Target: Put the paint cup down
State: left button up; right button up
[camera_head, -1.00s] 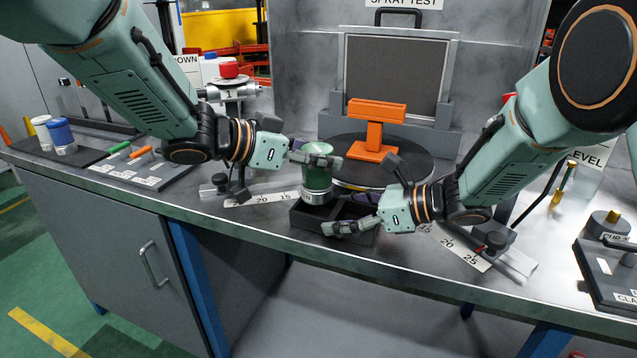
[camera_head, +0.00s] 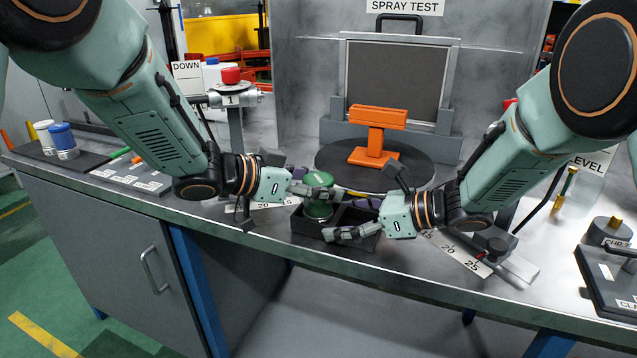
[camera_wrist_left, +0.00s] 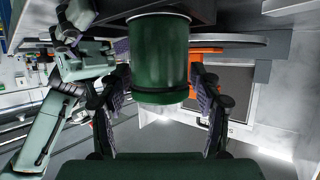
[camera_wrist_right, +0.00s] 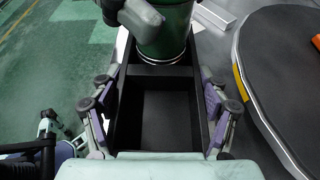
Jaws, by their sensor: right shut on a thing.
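The green paint cup (camera_head: 318,208) stands in the left compartment of a black two-compartment holder (camera_head: 333,232). My left gripper (camera_head: 325,193) is around the upper part of the cup. In the left wrist view the cup (camera_wrist_left: 160,60) lies between fingers that look spread, with narrow gaps at its sides. My right gripper (camera_head: 345,220) is shut across the outer walls of the holder. In the right wrist view its pads are on both sides of the empty near compartment (camera_wrist_right: 158,118), and the cup (camera_wrist_right: 165,40) is in the far one.
A round dark turntable (camera_head: 415,178) with an orange stand (camera_head: 375,135) is behind the holder. A ruled scale (camera_head: 468,262) lies to the right. Lidded jars (camera_head: 62,140) stand at the far left. The bench's front edge is close to the holder.

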pick_arm(q)
jog(key=shift+o, duration=0.8)
jog(key=shift+r, duration=0.1)
jog(key=shift+s+a+r, duration=0.1)
jog(key=shift+a+r, duration=0.1)
jog(key=shift+a, duration=0.05)
jog(key=v, duration=1.1)
jog(key=shift+s, duration=0.2)
jog(key=shift+a, duration=0.15)
pick_arm(e)
jog(key=o, duration=1.3)
jog(key=shift+d, duration=0.1)
